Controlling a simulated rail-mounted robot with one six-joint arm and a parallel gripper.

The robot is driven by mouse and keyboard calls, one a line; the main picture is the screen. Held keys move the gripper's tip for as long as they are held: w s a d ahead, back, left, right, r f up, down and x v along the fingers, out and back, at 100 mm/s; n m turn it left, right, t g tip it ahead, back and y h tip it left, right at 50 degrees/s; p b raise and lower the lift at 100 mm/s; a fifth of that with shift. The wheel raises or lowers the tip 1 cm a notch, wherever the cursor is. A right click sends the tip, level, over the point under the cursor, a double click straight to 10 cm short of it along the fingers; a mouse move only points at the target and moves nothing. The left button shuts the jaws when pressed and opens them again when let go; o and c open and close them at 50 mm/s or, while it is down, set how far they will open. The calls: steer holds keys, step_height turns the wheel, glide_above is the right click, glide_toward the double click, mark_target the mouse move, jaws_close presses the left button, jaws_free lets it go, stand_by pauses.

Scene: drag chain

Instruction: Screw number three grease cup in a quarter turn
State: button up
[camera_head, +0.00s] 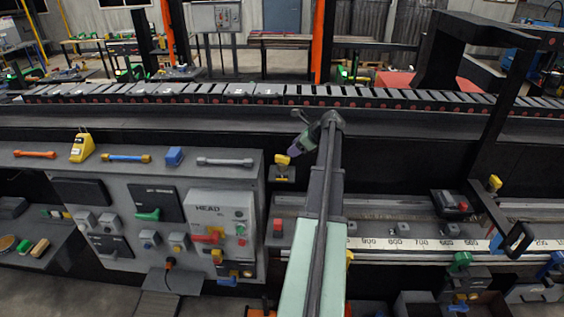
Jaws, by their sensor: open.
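My arm reaches up from the bottom middle, and my gripper (294,151) is at its far end, angled down and to the left. It is small and dark here, and its finger gap is hard to make out. A small yellow-topped fitting (282,160) on a dark bracket sits just below and left of the fingertips. It may be a grease cup; I cannot tell whether the fingers touch it. Another small yellow piece (495,183) stands at the right by the black frame. No number can be read on either, so I cannot tell which is number three.
A grey control panel (125,205) with levers and knobs fills the left. A yellow block (82,147) and several handles lie on its top ledge. The long chain (200,92) runs across behind. A black gantry frame (490,130) stands right. A numbered scale (420,243) lies low right.

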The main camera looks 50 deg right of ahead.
mark_target(282, 156)
steer(key=b+x, duration=0.3)
steer(key=x, duration=0.3)
steer(key=shift+f, duration=0.4)
steer(key=shift+w+a+f+b, duration=0.15)
steer(key=shift+w+a+b, duration=0.05)
steer(key=shift+w+b, duration=0.3)
steer(key=c, duration=0.5)
steer(key=shift+w+d+n+g+y, duration=0.1)
steer(key=shift+d+n+g+y, duration=0.15)
steer(key=shift+n+y, duration=0.5)
steer(key=shift+c, duration=0.2)
steer(key=shift+a+n+g+y, duration=0.25)
steer(key=shift+n+y, duration=0.1)
steer(key=shift+n, duration=0.5)
steer(key=o, duration=0.5)
steer(key=shift+o, duration=0.2)
